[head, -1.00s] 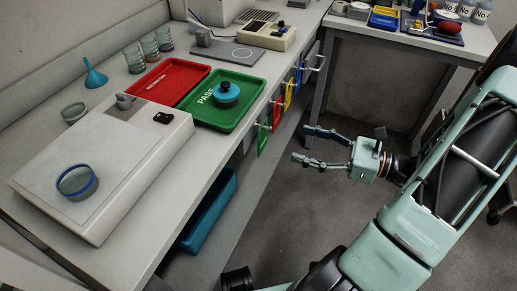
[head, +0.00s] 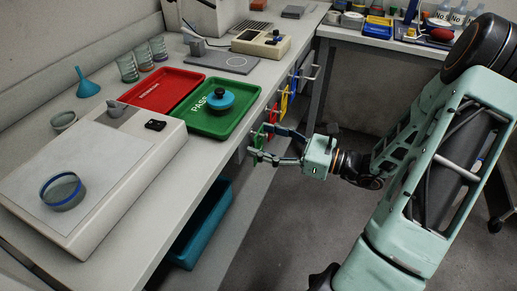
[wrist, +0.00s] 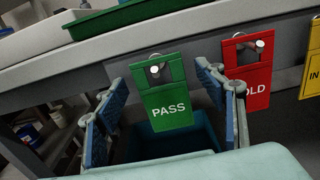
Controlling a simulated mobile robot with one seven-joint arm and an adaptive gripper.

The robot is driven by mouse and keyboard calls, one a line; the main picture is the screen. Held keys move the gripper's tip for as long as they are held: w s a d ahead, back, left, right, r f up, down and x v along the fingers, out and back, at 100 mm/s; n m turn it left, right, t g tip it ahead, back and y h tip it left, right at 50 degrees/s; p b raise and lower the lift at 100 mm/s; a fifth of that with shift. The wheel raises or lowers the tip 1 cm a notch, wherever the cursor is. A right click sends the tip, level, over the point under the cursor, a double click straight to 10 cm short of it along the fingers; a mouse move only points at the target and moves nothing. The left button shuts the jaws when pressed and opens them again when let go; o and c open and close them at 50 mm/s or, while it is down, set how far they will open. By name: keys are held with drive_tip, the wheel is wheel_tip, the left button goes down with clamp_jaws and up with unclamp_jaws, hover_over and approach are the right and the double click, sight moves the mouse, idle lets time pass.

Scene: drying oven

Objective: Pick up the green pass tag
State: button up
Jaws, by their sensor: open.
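The green pass tag (wrist: 168,102) hangs by its slot from a round metal peg on the bench's front edge in the wrist view. In the head view the green tag (head: 257,139) is partly hidden by my gripper. My gripper (wrist: 165,112) is open, with one blue-padded finger left of the tag and the other to its right. The tag shows between the fingers, and no contact is visible. In the head view my gripper (head: 262,145) reaches toward the bench front from the right.
A red hold tag (wrist: 247,72) hangs close right of the right finger, and a yellow tag (wrist: 312,70) hangs farther right. A teal bin (head: 202,225) sits below the bench. A green tray (head: 236,126) and a red tray (head: 150,98) lie on top.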

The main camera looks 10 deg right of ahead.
drive_tip(key=c, duration=0.8)
drive_tip(key=shift+r, duration=0.1)
drive_tip(key=shift+c, duration=0.2)
drive_tip(key=shift+r+p, duration=0.45)
drive_tip(key=shift+r, duration=0.15)
drive_tip(key=shift+s+d+r, duration=0.1)
drive_tip(key=shift+d+r, duration=0.05)
drive_tip(key=shift+d, duration=0.1)
drive_tip(key=p+v, duration=0.3)
drive_tip(key=v, duration=1.4)
drive_tip(key=shift+s+d, duration=0.15)
drive_tip(key=shift+s, duration=0.05)
